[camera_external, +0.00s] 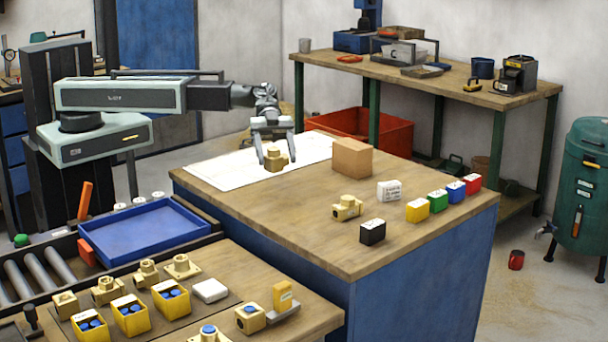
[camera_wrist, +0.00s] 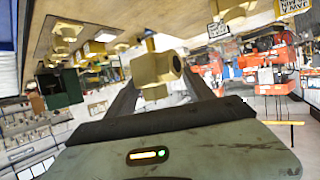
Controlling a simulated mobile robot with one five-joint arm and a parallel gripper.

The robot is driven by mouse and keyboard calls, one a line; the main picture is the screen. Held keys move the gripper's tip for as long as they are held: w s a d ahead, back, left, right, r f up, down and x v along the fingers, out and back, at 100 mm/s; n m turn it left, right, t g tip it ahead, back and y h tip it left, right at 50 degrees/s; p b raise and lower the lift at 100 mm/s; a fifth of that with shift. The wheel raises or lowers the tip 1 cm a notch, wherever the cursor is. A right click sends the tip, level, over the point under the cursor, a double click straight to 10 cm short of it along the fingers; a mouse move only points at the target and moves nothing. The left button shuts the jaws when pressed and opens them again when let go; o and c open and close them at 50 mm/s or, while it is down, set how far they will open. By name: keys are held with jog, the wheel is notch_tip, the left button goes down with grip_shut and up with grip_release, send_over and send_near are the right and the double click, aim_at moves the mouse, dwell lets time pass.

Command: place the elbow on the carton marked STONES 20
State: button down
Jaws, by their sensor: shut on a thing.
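My gripper (camera_external: 277,157) is shut on a brass fitting (camera_external: 276,161), which looks like the elbow. It is over the white sheet at the bench's far left; whether it touches the sheet is unclear. In the wrist view the fitting (camera_wrist: 152,70) sits between my fingers, with a round opening facing right. Several small labelled cartons stand to the right: white (camera_external: 389,191), black (camera_external: 372,231), yellow (camera_external: 417,210), green (camera_external: 438,200), blue (camera_external: 456,191) and red (camera_external: 472,183). Their labels are too small to read, so I cannot tell which is marked STONES 20.
A larger brown box (camera_external: 352,157) stands between the held fitting and the cartons, toward the back. Another brass fitting (camera_external: 347,207) lies near the white carton. The bench's front left is bare. A blue tray (camera_external: 145,235) and several brass fittings are on the nearer left surfaces.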

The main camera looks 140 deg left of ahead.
jog(key=s+a+r+n+t+y+p, duration=0.1)
jog(key=s+a+r+n+y+p, duration=0.15)
jog(key=s+a, duration=0.65)
jog(key=s+a+r+n+t+y+p, duration=0.1)
jog(key=s+a+r+n+y, duration=0.15)
jog(key=s+a, duration=0.7)
jog(key=b, duration=0.1)
send_over(353, 144)
jog(key=shift+s+d+f, duration=0.1)
jog(key=shift+d+f, duration=0.1)
jog(key=shift+f, duration=0.9)
jog(key=f+b, duration=0.4)
jog(key=shift+w+a, duration=0.2)
jog(key=shift+r, duration=0.25)
jog(key=shift+f, duration=0.1)
jog(key=c, duration=0.8)
grip_release()
jog(key=shift+f, duration=0.15)
jog(key=o, duration=0.4)
